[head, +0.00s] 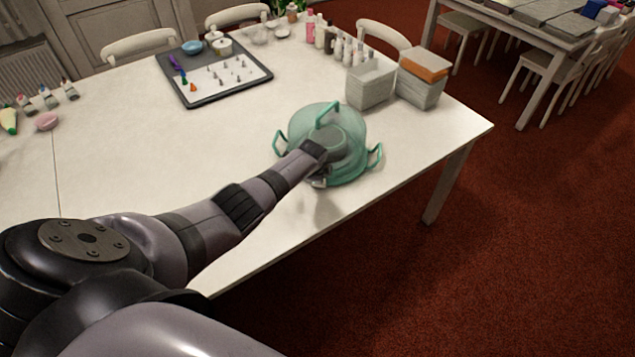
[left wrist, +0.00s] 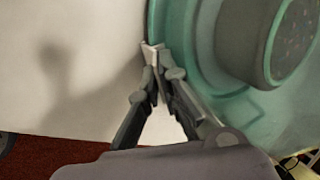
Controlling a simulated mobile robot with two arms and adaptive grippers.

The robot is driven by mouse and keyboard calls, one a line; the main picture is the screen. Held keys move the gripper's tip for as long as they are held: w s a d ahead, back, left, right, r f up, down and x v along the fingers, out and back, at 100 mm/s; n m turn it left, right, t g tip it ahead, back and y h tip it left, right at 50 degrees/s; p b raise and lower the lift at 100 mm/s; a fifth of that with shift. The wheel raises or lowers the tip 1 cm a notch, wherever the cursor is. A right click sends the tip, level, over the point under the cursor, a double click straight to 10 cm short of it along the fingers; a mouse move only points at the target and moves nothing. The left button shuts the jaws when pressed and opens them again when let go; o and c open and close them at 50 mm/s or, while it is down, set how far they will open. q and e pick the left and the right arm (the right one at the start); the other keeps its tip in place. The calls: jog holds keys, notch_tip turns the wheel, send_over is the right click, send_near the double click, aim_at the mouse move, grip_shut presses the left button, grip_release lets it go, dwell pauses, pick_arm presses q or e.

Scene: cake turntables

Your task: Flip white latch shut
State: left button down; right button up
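A translucent green cake carrier (head: 345,118) with a domed lid stands on the white table. It has an arched top handle (head: 327,112) and green side loops. My left arm reaches over its near side. The left gripper (head: 318,182) is at the lower near edge of the carrier, partly hidden by my arm. In the left wrist view the left gripper (left wrist: 152,62) has its fingertips together at the green rim (left wrist: 158,25). A small pale piece shows at the tips; I cannot tell whether it is the white latch or the finger pads. My right gripper is not in view.
A dark tray (head: 180,91) with small piping tips lies farther back. Bottles (head: 347,50) line the far edge. The table is clear left of the carrier.

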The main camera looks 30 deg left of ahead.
pick_arm(q)
jog(key=shift+w+g, duration=0.1)
jog(key=shift+g, duration=0.2)
jog(key=c, duration=2.3)
grip_release()
jog(key=o, duration=0.5)
